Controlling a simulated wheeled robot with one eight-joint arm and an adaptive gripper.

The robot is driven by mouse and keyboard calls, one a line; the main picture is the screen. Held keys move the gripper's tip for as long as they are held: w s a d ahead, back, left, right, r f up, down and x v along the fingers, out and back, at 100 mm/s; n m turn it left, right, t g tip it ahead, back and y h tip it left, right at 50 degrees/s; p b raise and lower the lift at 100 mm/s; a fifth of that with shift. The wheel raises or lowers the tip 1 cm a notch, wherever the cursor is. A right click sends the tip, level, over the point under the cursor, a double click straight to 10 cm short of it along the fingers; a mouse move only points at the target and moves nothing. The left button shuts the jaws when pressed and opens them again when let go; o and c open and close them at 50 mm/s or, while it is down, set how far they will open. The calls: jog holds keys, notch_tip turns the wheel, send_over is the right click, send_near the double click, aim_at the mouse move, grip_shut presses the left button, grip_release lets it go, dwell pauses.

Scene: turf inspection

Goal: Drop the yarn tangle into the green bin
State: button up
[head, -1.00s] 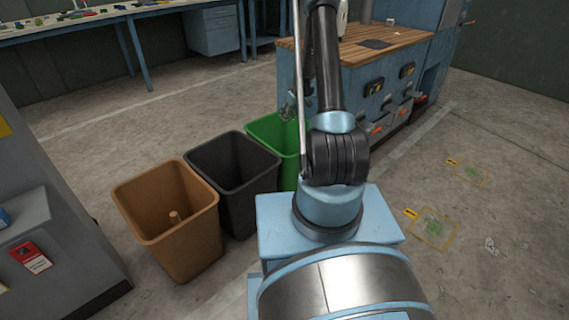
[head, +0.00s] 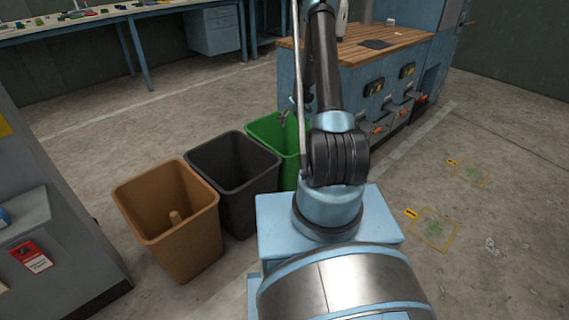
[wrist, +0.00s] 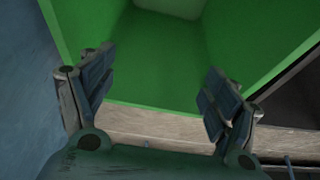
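The green bin (head: 262,128) stands at the right end of a row of three bins, partly hidden behind my arm. My gripper (head: 284,117) shows small at its rim in the head view. In the wrist view my gripper (wrist: 160,88) has its two fingers wide apart, with nothing between them, over the green bin's (wrist: 240,40) opening. A pale grey patch shows at the top of that view, inside the bin; I cannot tell what it is. I cannot make out the yarn tangle with certainty. A small whitish tangled thing (head: 491,246) lies on the floor at the right.
A black bin (head: 232,165) and a brown bin (head: 178,245) with a peg-like thing inside stand left of the green one. A blue bench with a wooden top (head: 400,45) stands close behind. Yellow-marked floor squares (head: 432,230) hold green bits. Open floor lies right.

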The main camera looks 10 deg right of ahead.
jog(key=v, duration=1.2)
jog(key=shift+f, duration=0.1)
jog(key=shift+s, duration=0.1)
dwell(0.3)
